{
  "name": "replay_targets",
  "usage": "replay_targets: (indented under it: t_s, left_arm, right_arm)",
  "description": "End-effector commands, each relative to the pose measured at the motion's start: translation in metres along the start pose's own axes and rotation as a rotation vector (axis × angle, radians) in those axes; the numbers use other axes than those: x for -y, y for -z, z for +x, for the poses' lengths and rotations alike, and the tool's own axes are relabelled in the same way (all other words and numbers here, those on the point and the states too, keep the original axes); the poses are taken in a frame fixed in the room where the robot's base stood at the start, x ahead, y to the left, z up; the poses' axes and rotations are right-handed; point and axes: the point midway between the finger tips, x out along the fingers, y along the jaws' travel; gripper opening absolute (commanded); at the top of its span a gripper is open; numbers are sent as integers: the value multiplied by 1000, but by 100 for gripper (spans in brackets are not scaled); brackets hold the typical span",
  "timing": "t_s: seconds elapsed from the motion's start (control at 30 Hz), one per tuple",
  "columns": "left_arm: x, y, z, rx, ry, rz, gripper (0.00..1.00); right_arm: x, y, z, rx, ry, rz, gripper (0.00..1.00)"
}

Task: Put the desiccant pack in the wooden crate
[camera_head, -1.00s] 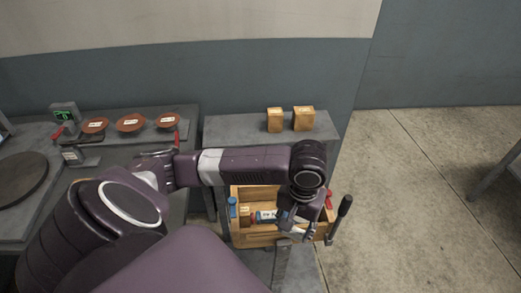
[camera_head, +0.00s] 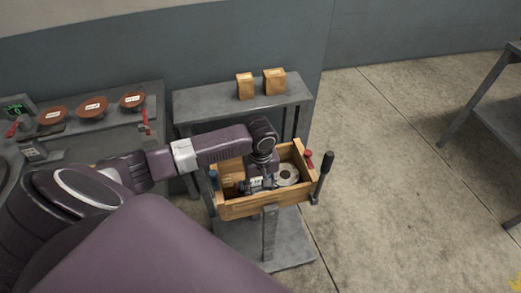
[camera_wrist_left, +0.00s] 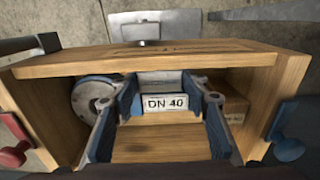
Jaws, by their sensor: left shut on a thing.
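The wooden crate (camera_head: 240,208) stands open on a low stand in the head view; its wooden wall (camera_wrist_left: 190,60) also spans the left wrist view. My left gripper (camera_head: 260,182) reaches down inside the crate, left of a round grey flange (camera_head: 287,174). In the left wrist view its blue-padded fingers (camera_wrist_left: 168,105) are on either side of a blue-grey thing with a white "DN 40" label (camera_wrist_left: 165,103), and it is shut on that thing. I cannot make out a separate desiccant pack. The arm and fingers hide part of the inside. My right gripper is out of view.
A brown box (camera_wrist_left: 225,100) lies in the crate. Red (camera_head: 308,160) and blue (camera_head: 213,180) handles and a black lever (camera_head: 323,172) flank it. Two cardboard boxes (camera_head: 260,84) stand on the shelf behind. Brown dishes (camera_head: 92,106) are on the left bench.

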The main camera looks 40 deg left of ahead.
Motion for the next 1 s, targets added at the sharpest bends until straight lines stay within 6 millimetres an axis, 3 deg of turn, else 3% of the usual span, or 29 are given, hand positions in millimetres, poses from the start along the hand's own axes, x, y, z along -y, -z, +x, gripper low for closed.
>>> replay_targets:
  t_s: [0.4, 0.8, 0.83, 1.0]
  left_arm:
    - [0, 0, 48, 0, 0, 1, 23]
    - [-1, 0, 52, 0, -2, 1, 23]
    - [-1, 0, 52, 0, -2, 2, 46]
    - [-1, 0, 51, 0, -2, 2, 60]
  right_arm:
    - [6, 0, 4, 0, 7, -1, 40]
    - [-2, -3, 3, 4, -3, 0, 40]
    - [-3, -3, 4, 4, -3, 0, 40]
    - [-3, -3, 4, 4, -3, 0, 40]
